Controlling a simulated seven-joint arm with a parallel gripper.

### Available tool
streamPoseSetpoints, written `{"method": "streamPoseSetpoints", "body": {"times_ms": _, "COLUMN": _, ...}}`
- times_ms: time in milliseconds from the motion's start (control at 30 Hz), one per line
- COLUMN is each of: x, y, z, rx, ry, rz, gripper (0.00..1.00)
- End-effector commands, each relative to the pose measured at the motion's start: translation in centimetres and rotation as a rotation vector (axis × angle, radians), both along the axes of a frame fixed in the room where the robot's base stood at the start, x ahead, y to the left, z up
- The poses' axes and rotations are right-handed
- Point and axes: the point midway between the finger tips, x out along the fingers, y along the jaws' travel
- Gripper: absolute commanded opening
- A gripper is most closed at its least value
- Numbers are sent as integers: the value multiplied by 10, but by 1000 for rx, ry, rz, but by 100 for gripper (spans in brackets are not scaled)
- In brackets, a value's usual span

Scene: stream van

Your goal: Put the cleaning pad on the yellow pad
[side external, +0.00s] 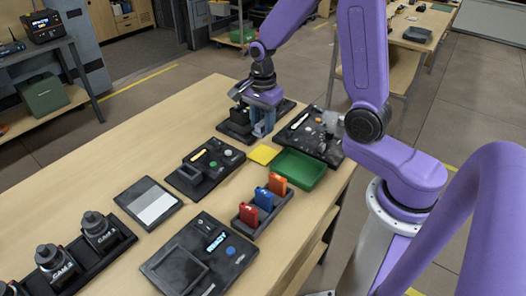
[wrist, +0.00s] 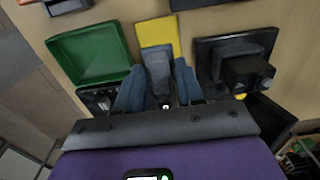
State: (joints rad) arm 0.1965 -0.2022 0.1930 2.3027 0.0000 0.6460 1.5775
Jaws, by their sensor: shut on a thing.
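The yellow pad (side external: 263,154) lies flat on the table, left of the green tray. It also shows at the top of the wrist view (wrist: 160,28). My gripper (side external: 262,128) is just behind the yellow pad in the side view. In the wrist view my gripper (wrist: 158,80) has its two blue fingers closed on the sides of a grey piece, which I take to be the cleaning pad (wrist: 157,62). Its far end overlaps the yellow pad in that picture. How high it is above the table is hard to tell. In the side view the fingers mostly hide it.
The green tray (side external: 302,170) is right of the yellow pad. Dark device panels stand at left (side external: 205,168) and behind right (side external: 310,132). A dark stand (side external: 236,126) is close beside my gripper. A rack with red, blue and orange pieces (side external: 263,213) is in front.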

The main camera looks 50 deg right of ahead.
Motion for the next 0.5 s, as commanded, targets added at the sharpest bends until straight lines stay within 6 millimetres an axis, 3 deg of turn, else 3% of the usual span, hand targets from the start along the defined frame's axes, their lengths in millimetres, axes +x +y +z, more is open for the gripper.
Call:
{"method": "streamPoseSetpoints", "body": {"times_ms": 200, "x": -2, "y": -1, "z": -31, "rx": 0, "ry": 7, "rz": 1, "gripper": 13}}
{"method": "streamPoseSetpoints", "body": {"times_ms": 500, "x": -2, "y": -1, "z": -56, "rx": 0, "ry": 7, "rz": 1, "gripper": 13}}
